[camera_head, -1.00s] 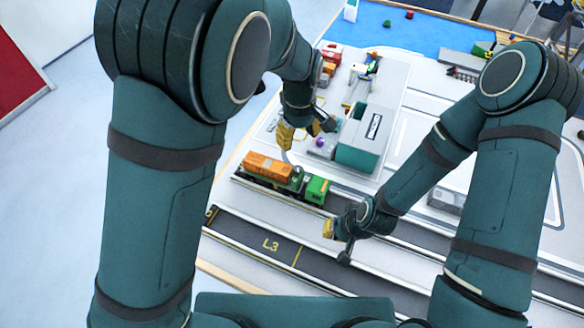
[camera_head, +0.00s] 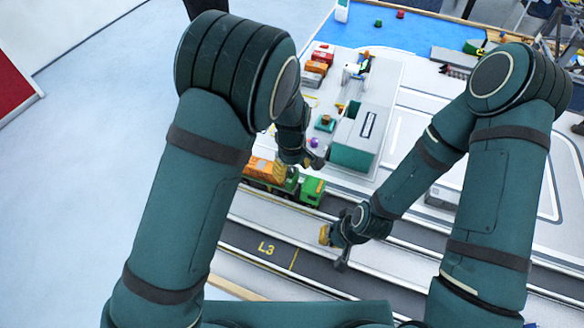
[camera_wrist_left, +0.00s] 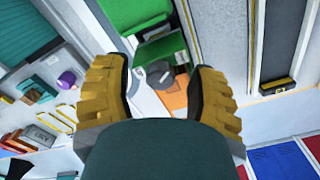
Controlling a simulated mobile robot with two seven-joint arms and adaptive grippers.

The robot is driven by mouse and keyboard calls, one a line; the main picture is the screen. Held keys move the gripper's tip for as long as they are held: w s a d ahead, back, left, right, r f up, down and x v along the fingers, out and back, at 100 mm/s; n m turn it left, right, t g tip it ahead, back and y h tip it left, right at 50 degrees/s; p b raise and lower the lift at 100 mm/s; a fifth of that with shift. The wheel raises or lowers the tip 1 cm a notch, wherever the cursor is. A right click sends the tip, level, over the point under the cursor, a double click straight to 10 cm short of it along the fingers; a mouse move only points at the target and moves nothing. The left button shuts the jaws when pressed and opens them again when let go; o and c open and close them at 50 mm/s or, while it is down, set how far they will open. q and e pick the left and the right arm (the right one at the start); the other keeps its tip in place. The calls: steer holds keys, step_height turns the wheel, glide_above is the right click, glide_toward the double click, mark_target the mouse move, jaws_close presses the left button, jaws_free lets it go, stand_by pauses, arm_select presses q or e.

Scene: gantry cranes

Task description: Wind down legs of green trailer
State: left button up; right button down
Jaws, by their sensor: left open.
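The green truck (camera_head: 311,190) with its green trailer (camera_head: 290,185) and an orange container (camera_head: 262,169) stands on the lane in the head view. My left gripper (camera_head: 297,168) is open over the trailer, close behind the cab. In the left wrist view the green cab (camera_wrist_left: 140,14), a green trailer part (camera_wrist_left: 160,50), a dark round part (camera_wrist_left: 159,72) and some orange (camera_wrist_left: 176,101) show between or just beyond the spread fingers (camera_wrist_left: 163,92). I cannot tell whether the fingers touch anything. The trailer legs cannot be made out. My right gripper (camera_head: 335,250) appears open and empty over the lower lane.
A teal and grey block-like structure (camera_head: 352,158) stands behind the truck. A small purple object (camera_head: 314,142) and a teal item (camera_head: 325,123) lie near it. Several containers (camera_head: 316,67) stand farther back. The lane marked L3 (camera_head: 266,248) is clear.

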arm_select(q)
jaws_close()
steer(key=shift+m, duration=0.3)
steer(key=m, duration=0.3)
steer(key=shift+m, duration=1.7)
